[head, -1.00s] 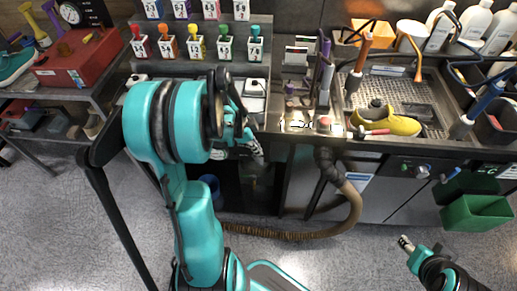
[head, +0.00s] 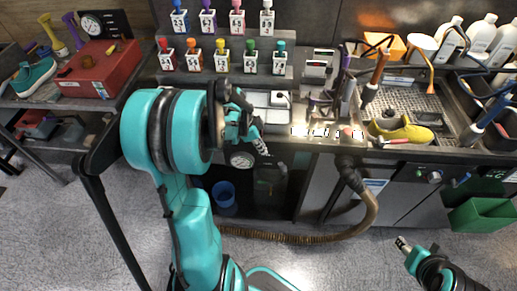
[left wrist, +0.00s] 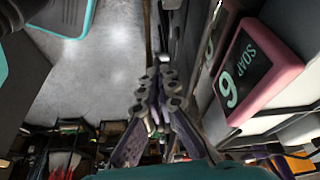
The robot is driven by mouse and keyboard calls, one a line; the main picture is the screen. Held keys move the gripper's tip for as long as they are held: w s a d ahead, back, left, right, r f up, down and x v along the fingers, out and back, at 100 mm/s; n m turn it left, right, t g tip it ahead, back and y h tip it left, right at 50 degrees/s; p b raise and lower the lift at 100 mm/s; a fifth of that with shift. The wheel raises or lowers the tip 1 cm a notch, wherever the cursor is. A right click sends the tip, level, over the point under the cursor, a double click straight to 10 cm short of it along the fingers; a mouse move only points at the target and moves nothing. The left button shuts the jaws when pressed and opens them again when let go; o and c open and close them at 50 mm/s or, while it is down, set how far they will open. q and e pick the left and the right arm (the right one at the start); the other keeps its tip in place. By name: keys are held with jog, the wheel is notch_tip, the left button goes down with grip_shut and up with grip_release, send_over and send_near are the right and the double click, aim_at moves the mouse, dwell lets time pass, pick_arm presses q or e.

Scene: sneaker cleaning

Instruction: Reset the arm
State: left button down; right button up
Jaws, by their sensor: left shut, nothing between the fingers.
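My left gripper (head: 262,146) hangs in front of the bench's front edge, below the grey work surface. Its fingers are together and hold nothing. In the left wrist view the closed fingers (left wrist: 158,95) point away over the pale floor. My left arm (head: 185,130) is folded, with its teal elbow large at the left of centre. My right arm reaches in at the bottom right of the head view, over open floor; its silver tip (head: 403,243) is small, and I cannot tell its finger state.
A yellow sneaker (head: 407,134) lies in the tray at the bench's right. A teal sneaker (head: 33,77) and red box (head: 97,72) are on the left shelf. A brown hose (head: 368,212) loops before the bench. A green bin (head: 482,218) hangs at right.

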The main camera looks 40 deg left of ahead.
pick_arm(q)
jog(key=shift+d, duration=0.1)
dwell(0.3)
jog(key=s+d+r+n+t+y, duration=0.1)
jog(key=s+d+r+n, duration=0.3)
jog(key=d, duration=0.4)
jog(key=s+d+r+n+t+y, duration=0.2)
jog(key=s+d+r+n+t, duration=0.1)
jog(key=s+d+r+n, duration=0.2)
notch_tip(320, 180, up, 2)
jog(key=s+d, duration=0.2)
jog(key=shift+d+n, duration=0.3)
jog(key=shift+d, duration=0.05)
